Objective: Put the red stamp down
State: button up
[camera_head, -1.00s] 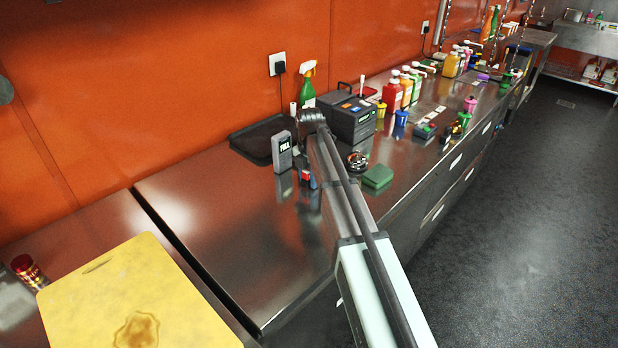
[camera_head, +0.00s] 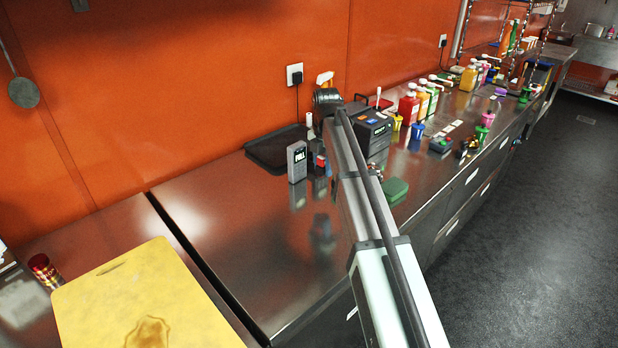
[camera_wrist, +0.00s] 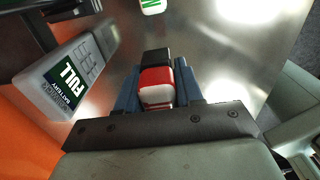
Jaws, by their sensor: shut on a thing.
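The red stamp (camera_wrist: 156,84), a block with red, white and black parts, is between the two blue fingers of my gripper (camera_wrist: 158,72) in the wrist view. The fingers are shut on it. In the head view my gripper (camera_head: 320,168) shows small behind the arm, with a bit of red (camera_head: 320,160) at it. It is held above the steel counter (camera_head: 260,235), just right of a grey box marked FULL. The underside of the stamp is hidden.
The grey box (camera_head: 297,161) stands close to my gripper; it also shows in the wrist view (camera_wrist: 75,72). A black tray (camera_head: 262,152) lies behind it. The counter's front left is clear.

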jog(key=shift+r, duration=0.55)
jog(key=s+a+n, duration=0.2)
jog(key=s+a, duration=0.3)
jog(key=a, duration=0.9)
jog(key=s+a+n, duration=0.2)
jog(key=s+a, duration=0.2)
jog(key=a, duration=0.9)
jog(key=n, duration=0.4)
send_over(113, 234)
jog(key=shift+s+d+f, duration=0.1)
jog(key=shift+s+f, duration=0.05)
jog(key=shift+f, duration=4.7)
jog(key=shift+f, duration=0.15)
jog(key=o, duration=1)
jog(key=shift+o, duration=0.2)
